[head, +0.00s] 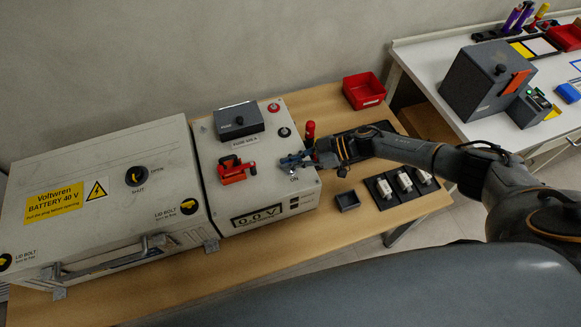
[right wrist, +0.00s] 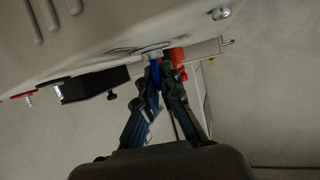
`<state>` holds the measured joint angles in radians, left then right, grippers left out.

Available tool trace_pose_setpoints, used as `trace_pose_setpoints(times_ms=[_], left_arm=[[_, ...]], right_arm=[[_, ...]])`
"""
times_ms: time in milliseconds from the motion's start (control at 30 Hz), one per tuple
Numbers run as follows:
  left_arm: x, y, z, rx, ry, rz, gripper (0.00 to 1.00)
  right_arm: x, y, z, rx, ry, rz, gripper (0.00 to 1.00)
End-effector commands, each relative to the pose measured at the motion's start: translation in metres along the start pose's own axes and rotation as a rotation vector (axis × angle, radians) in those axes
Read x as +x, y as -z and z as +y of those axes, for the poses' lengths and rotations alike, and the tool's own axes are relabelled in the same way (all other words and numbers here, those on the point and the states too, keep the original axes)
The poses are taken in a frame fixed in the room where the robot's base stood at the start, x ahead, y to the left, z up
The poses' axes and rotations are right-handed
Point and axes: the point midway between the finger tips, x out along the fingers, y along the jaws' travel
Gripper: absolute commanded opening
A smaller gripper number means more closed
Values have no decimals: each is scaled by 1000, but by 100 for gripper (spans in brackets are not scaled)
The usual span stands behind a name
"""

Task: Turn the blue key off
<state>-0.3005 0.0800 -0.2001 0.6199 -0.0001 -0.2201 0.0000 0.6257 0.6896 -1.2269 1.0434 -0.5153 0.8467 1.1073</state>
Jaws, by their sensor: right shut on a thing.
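The blue key (right wrist: 155,72) sits in the top panel of the grey unit (head: 213,148), near an "ON" label. My right gripper (head: 290,160) reaches in from the right in the head view and is at the key. In the right wrist view my right gripper (right wrist: 161,75) is shut on the blue key, with a finger on each side of it. In the head view the fingers largely hide the key, so its exact angle cannot be read. My left gripper is not in view.
A battery box (head: 110,165) stands to the left.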

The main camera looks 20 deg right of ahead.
Motion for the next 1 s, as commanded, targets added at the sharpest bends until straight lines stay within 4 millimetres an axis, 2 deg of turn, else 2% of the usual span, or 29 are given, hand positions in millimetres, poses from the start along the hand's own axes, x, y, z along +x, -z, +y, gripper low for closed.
trace_pose_setpoints(times_ms=[33,100,400,1000], left_arm=[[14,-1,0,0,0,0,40],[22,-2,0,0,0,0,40],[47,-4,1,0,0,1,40],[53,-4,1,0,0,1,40]], right_arm=[[2,-7,3,-18,32,-2,0],[2,-6,2,-38,80,-2,0],[2,-4,0,-94,221,-2,0],[1,-1,-2,-112,273,-1,0]])
